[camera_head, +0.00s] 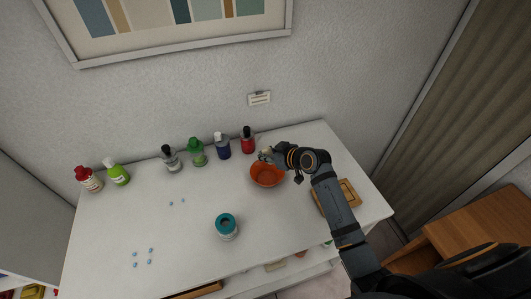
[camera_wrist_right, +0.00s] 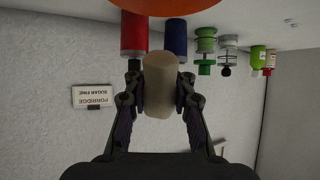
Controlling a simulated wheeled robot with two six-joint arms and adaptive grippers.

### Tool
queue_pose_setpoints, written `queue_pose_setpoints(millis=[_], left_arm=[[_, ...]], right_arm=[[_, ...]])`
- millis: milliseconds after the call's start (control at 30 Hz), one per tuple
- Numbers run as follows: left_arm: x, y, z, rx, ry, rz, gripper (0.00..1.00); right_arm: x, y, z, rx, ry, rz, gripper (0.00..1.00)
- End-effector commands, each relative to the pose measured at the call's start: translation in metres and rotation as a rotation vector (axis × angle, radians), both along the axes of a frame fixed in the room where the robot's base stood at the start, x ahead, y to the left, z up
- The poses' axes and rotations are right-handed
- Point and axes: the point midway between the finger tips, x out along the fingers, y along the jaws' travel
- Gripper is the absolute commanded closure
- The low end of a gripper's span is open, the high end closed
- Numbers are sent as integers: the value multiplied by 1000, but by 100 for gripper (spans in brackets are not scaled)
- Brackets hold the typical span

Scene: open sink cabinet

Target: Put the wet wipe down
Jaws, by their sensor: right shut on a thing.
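The wet wipe (camera_wrist_right: 160,88) is a beige, roll-shaped piece held upright between the two fingers of my right gripper (camera_wrist_right: 160,78) in the right wrist view. In the head view my right gripper (camera_head: 267,155) is at the far rim of an orange bowl (camera_head: 267,180), and only a small pale bit of the wipe (camera_head: 265,150) shows. I cannot tell whether the wipe touches the bowl. The bowl's edge also shows at the top of the wrist view (camera_wrist_right: 180,7). My left gripper is not in view.
Several bottles stand along the back, with a red one (camera_head: 248,140) and a blue one (camera_head: 222,147) close to the gripper. A teal-lidded canister (camera_head: 226,228) stands mid-table. A wooden tray (camera_head: 350,190) lies at right. Small blue bits lie at left. The white tabletop (camera_head: 185,235) has free room.

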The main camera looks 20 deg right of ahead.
Motion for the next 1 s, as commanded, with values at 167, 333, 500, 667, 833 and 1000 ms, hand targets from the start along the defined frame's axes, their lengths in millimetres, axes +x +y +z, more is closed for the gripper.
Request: queue_pose_setpoints(millis=[167, 333, 500, 667, 833, 1000], left_arm=[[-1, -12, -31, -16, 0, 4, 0], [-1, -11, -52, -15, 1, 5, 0], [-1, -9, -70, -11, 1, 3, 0], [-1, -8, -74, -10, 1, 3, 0], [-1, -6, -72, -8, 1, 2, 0], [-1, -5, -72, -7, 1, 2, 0]], right_arm=[[0, 0, -33, 1, 0, -1, 100], [0, 0, -57, 1, 0, -1, 100], [0, 0, -77, 0, 0, -1, 100], [0, 0, -82, 0, -1, -1, 100], [0, 0, -81, 0, 0, -1, 100], [0, 0, -81, 0, 0, -1, 66]])
